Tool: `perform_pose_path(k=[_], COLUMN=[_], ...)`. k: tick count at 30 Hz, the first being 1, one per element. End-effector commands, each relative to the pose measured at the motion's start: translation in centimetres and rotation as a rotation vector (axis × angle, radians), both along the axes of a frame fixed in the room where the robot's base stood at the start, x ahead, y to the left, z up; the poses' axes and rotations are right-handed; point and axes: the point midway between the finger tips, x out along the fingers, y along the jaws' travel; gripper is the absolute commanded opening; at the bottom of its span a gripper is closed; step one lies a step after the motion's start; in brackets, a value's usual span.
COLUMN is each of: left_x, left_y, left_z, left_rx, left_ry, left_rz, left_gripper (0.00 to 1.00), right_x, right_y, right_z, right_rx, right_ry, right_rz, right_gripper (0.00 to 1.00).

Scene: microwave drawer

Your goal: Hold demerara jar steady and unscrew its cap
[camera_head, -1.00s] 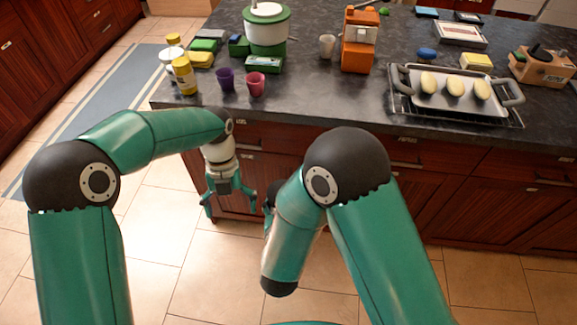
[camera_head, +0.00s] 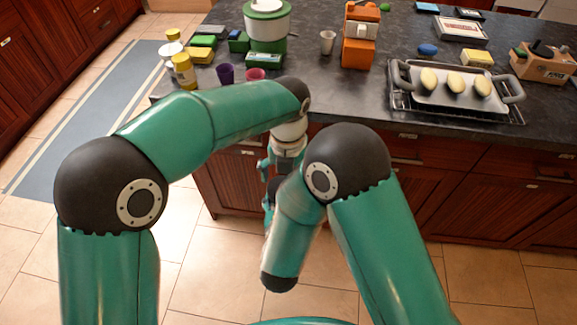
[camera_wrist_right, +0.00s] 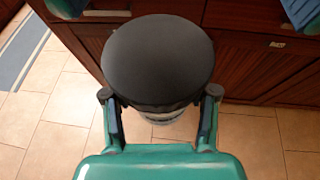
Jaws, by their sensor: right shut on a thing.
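The demerara jar has a broad dark grey cap (camera_wrist_right: 158,60) that fills the upper middle of the right wrist view. A little of its pale, clear body (camera_wrist_right: 163,117) shows below the cap. My right gripper (camera_wrist_right: 159,95) has a finger on each side of the jar, just below the cap, and is shut on it. In the head view my right arm mostly hides that gripper and the jar. My left gripper (camera_head: 280,165) hangs in front of the drawers, close to the right one and partly hidden by the right arm. Its teal fingers show spread apart at the top of the wrist view.
The dark counter (camera_head: 345,105) stands ahead with wooden drawers (camera_head: 455,185) below. On it are yellow-capped jars, cups (camera_head: 327,42), an orange machine (camera_head: 358,45) and a tray (camera_head: 440,98) on a rack. Tiled floor is open below my arms.

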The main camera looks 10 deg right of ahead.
Motion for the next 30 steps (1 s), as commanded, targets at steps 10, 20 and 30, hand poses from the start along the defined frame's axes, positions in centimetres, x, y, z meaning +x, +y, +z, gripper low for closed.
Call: perform_pose_path(k=[10,20,30], left_x=[0.0,0.0,-0.1], left_y=[0.1,0.1,-0.1], left_z=[-3.1,-3.2,-3.4], left_rx=[0.0,0.0,-0.003], left_ry=[0.001,0.001,0.003], left_rz=[0.001,0.001,0.0], left_gripper=[0.95,0.83,0.27], right_x=[0.0,0.0,0.2], right_y=[0.0,0.0,0.3], right_z=[0.0,0.1,0.4], right_rx=[0.0,0.001,0.004], right_ry=[-0.001,-0.003,-0.015], right_rz=[0.0,0.001,0.006], right_gripper=[0.0,0.0,0.0])
